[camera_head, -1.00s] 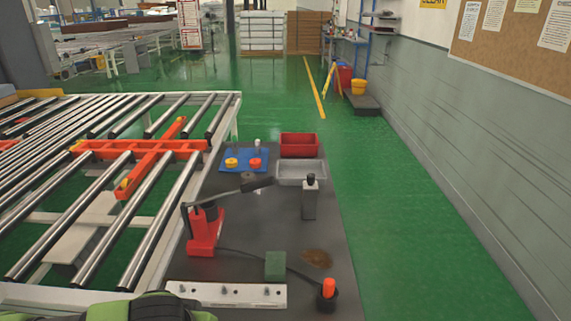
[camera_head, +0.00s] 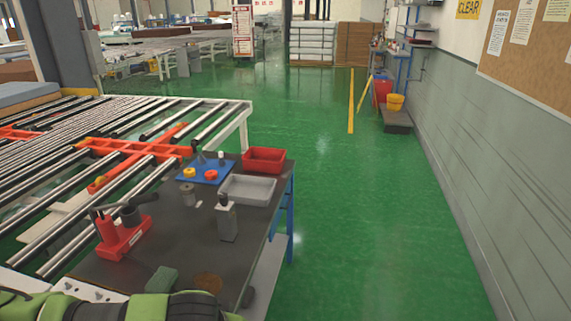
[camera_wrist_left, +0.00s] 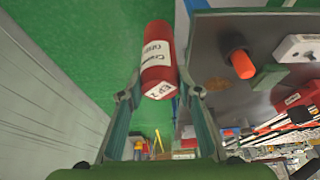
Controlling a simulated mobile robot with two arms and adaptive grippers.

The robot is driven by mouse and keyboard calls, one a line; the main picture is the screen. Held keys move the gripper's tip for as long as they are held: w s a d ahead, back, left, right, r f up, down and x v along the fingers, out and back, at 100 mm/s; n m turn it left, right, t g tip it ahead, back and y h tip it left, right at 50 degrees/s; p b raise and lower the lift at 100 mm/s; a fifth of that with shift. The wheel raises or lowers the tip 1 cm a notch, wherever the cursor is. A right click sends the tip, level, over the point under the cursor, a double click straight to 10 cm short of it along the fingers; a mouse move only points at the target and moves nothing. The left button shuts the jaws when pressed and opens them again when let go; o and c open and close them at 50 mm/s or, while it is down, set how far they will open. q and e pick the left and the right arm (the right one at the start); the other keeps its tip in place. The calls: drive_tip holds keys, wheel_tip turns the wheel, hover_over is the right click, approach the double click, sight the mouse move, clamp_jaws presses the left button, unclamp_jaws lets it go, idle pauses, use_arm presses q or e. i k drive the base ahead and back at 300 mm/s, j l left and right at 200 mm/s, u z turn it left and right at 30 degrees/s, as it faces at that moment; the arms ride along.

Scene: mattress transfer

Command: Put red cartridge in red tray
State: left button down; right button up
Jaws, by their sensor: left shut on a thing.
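The red cartridge (camera_wrist_left: 157,60) with a white label is in the left wrist view, between the fingers of my left gripper (camera_wrist_left: 160,93). The fingers are shut on its near end, and it is over the green floor in that view. In the head view only my green left arm shows at the bottom edge; its gripper and the cartridge are out of that picture. The red tray (camera_head: 264,160) stands at the far right corner of the dark workbench (camera_head: 170,235), behind a grey tray. My right gripper is not in view.
The grey tray (camera_head: 248,190) is just in front of the red tray. A dark-capped bottle (camera_head: 226,219), a red tool (camera_head: 121,238) and a blue board (camera_head: 206,171) are on the bench. Roller conveyors (camera_head: 110,150) lie left. Green floor is clear right.

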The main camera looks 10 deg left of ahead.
sight(269, 169)
drive_tip(key=i+l+u, duration=0.1)
drive_tip(key=i+l, duration=0.45)
drive_tip(key=i, duration=0.2)
drive_tip(key=i+l+u, duration=0.1)
drive_tip(key=i+l, duration=0.5)
drive_tip(key=i+j, duration=0.25)
drive_tip(key=i, duration=0.2)
drive_tip(key=i+j, duration=0.3)
drive_tip(key=i, duration=0.15)
drive_tip(key=i+j, duration=0.25)
drive_tip(key=i, duration=0.15)
